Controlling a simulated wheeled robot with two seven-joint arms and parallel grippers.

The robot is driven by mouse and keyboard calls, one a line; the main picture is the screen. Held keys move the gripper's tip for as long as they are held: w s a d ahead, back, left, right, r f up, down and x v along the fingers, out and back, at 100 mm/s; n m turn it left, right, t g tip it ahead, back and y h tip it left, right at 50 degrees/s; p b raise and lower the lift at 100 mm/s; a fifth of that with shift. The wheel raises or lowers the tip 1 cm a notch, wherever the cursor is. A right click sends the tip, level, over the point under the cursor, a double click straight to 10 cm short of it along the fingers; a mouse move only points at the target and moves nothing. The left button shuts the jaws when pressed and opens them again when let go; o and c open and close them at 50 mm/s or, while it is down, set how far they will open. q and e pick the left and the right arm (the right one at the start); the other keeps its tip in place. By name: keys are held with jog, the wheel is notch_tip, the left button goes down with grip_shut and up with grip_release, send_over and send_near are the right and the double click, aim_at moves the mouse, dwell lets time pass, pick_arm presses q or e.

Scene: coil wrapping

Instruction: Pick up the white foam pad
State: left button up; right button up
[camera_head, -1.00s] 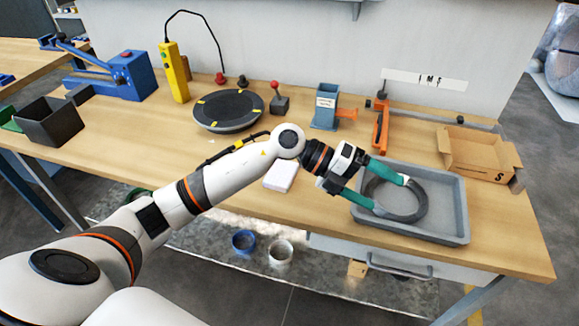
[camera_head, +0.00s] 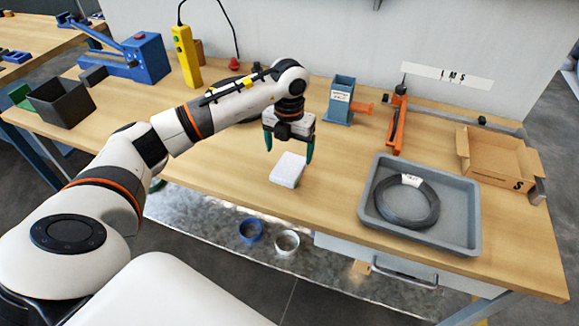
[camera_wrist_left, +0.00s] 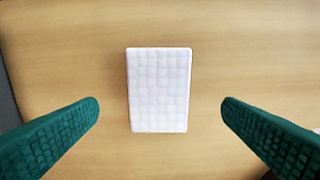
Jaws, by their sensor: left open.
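The white foam pad (camera_head: 287,171) lies flat on the wooden table, left of the grey tray. My left gripper (camera_head: 288,153) is above the pad's far side, pointing down, with its green fingers open and empty. In the left wrist view the pad (camera_wrist_left: 159,90) lies between the two spread fingers (camera_wrist_left: 160,110), with a gap on each side. The fingers appear apart from the pad. My right gripper is not in view.
The grey tray (camera_head: 470,215) holds a dark coil (camera_head: 407,222) with a white label. An open cardboard box (camera_head: 495,160), an orange tool (camera_head: 397,122) and a blue-grey holder (camera_head: 341,100) stand farther back. The table around the pad is clear.

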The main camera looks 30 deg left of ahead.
aim_at(290, 165)
pick_arm(q)
jog(key=f+p, duration=0.1)
jog(key=f, duration=0.3)
jog(key=shift+w+f, duration=0.15)
jog(key=shift+w, duration=0.05)
jog(key=shift+f+p, duration=0.3)
jog(key=shift+f, duration=0.2)
jog(key=c, duration=1.1)
